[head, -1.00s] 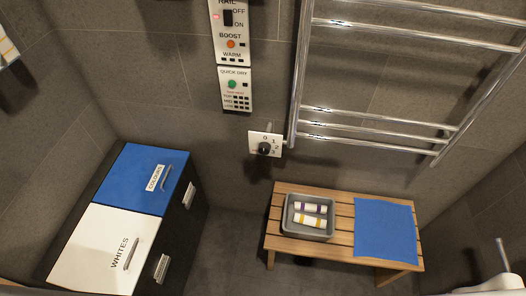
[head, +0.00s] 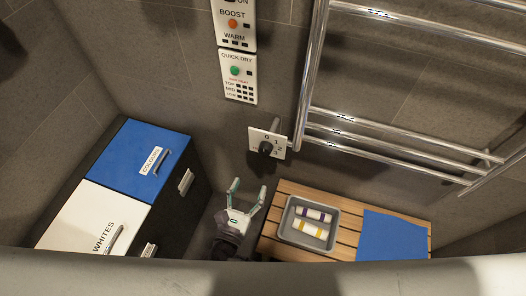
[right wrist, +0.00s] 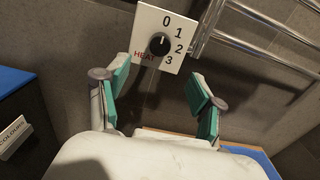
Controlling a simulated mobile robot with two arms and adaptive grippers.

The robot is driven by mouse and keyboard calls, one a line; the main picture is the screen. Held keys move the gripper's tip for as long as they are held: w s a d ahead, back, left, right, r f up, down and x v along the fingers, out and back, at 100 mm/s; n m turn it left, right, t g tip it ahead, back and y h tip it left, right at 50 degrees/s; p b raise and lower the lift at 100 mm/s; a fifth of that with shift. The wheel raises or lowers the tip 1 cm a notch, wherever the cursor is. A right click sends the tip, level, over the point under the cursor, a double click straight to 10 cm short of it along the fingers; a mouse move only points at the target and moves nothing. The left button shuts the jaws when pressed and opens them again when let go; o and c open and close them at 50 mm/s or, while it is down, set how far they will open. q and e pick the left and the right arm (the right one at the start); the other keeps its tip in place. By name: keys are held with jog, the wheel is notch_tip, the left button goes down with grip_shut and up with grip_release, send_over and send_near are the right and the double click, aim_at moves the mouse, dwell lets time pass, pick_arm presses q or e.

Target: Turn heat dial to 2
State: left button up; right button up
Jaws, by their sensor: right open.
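The heat dial is a black round knob (head: 265,147) on a white plate (head: 279,150) on the tiled wall, just left of the towel rail's lower end. In the right wrist view the knob (right wrist: 159,44) has the marks 0, 1, 2, 3 around it and the word HEAT. Its small white pointer appears to face 0. My right gripper (head: 249,185) is open and empty, below the dial and apart from it. In the right wrist view its green-padded fingers (right wrist: 160,82) are spread wide, with the dial beyond them. My left gripper is not in view.
The chrome towel rail (head: 306,80) is right of the dial. A switch panel (head: 238,77) hangs above left. Blue and white laundry bins (head: 150,160) stand left. A wooden bench (head: 276,215) with a grey tray (head: 286,222) and blue mat (head: 393,236) is right of the gripper.

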aim_at(264, 153)
jog(key=p+x, duration=0.1)
jog(key=x, duration=0.9)
jog(key=shift+w, duration=0.15)
jog(key=shift+x, duration=0.8)
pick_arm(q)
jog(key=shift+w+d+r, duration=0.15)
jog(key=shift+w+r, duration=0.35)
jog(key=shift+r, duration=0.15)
pick_arm(e)
jog(key=shift+f, duration=0.1)
jog(key=shift+c, duration=0.2)
jog(key=c, duration=1.1)
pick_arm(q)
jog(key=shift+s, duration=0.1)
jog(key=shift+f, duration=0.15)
